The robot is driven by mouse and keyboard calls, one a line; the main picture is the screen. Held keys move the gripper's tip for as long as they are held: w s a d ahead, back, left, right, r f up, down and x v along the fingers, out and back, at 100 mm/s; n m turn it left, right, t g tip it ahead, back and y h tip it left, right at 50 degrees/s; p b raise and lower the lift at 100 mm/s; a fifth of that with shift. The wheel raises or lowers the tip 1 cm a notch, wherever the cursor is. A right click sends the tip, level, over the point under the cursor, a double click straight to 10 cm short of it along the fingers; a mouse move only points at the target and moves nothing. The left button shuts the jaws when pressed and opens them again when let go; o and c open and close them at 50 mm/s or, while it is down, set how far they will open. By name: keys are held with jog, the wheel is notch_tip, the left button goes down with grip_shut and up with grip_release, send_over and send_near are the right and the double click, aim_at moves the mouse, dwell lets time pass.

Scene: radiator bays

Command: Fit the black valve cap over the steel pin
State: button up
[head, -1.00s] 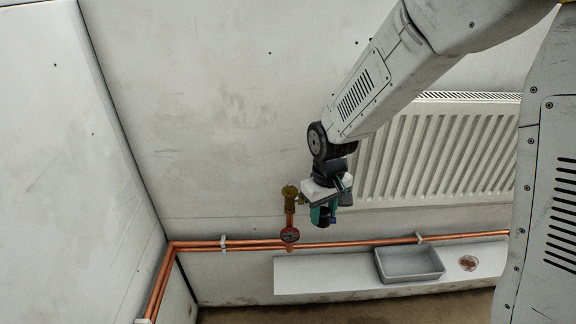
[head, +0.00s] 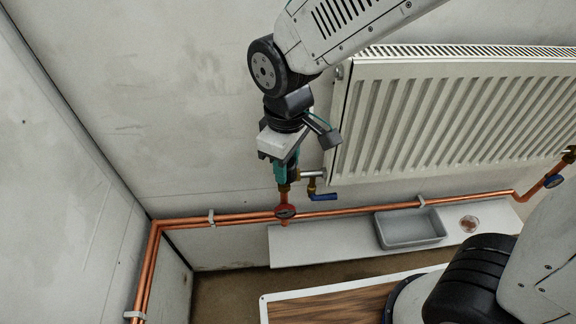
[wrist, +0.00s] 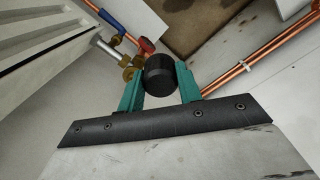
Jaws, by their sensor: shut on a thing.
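The black valve cap (wrist: 160,75) is held between the two teal fingers of my gripper (wrist: 160,90) in the wrist view. In the head view my gripper (head: 282,174) points down, directly above or in front of the brass valve (head: 285,188) on the copper riser, and hides the cap. The brass valve also shows in the wrist view (wrist: 129,66), just behind and left of the cap. The steel pin cannot be made out; the cap or gripper may hide it. I cannot tell whether the cap touches the valve.
The ribbed radiator (head: 440,120) is close on the right, joined by a silver stub (head: 312,175) and a blue lever valve (head: 323,197). Copper pipes (head: 235,218) run along the wall. A grey tray (head: 408,243) lies on the white shelf (head: 300,250).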

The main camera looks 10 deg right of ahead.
jog(key=w, duration=0.4)
jog(key=w+f, duration=0.1)
jog(key=w, duration=0.1)
jog(key=shift+d, duration=0.1)
jog(key=shift+w+f, duration=0.7)
jog(key=shift+w, duration=0.3)
jog(key=shift+w+f, duration=0.15)
jog(key=shift+f, duration=0.6)
jog(key=shift+d+f, duration=0.1)
jog(key=shift+f, duration=1.35)
dwell(0.4)
jog(key=o, duration=1.5)
